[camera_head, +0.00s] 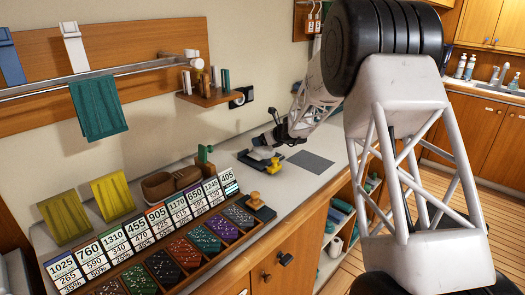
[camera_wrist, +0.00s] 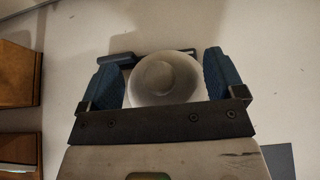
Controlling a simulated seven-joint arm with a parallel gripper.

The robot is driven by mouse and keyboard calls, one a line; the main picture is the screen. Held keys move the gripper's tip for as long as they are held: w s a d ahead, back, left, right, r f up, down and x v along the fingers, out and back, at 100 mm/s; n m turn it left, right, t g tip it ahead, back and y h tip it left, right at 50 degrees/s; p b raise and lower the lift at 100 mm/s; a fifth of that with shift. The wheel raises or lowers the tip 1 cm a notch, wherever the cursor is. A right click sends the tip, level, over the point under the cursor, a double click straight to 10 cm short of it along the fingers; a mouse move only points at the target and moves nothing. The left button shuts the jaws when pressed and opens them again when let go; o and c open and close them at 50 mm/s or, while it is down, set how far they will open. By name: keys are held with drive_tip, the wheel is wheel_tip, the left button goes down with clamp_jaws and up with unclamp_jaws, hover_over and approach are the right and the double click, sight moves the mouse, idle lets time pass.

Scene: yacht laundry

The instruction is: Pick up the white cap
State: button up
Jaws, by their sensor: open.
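The white cap (camera_wrist: 165,80) is round, with a raised rim and a smaller circle inside, in the middle of the wrist view. It sits between the two blue fingers of my gripper (camera_wrist: 163,84), which is open, with a gap on each side. The dark bar of my gripper hides the cap's near edge. In the head view my gripper (camera_head: 277,136) hangs low over the far part of the counter, just above a small white shape (camera_head: 262,153) that looks like the cap. I cannot tell how far the fingertips reach down beside it.
A dark piece (camera_wrist: 150,58) lies just behind the cap. A yellow item (camera_head: 273,166) stands close by, with a grey mat (camera_head: 310,161) to the right. Wooden boxes (camera_wrist: 16,75) are at the wrist view's left. A rack of number cards (camera_head: 155,228) fills the front counter.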

drive_tip(key=shift+x, duration=1)
drive_tip(key=c, duration=1.4)
drive_tip(key=shift+f, duration=0.25)
drive_tip(key=shift+c, duration=1.1)
wheel_tip(320, 180, up, 11)
drive_tip(key=shift+f, duration=0.2)
clamp_jaws()
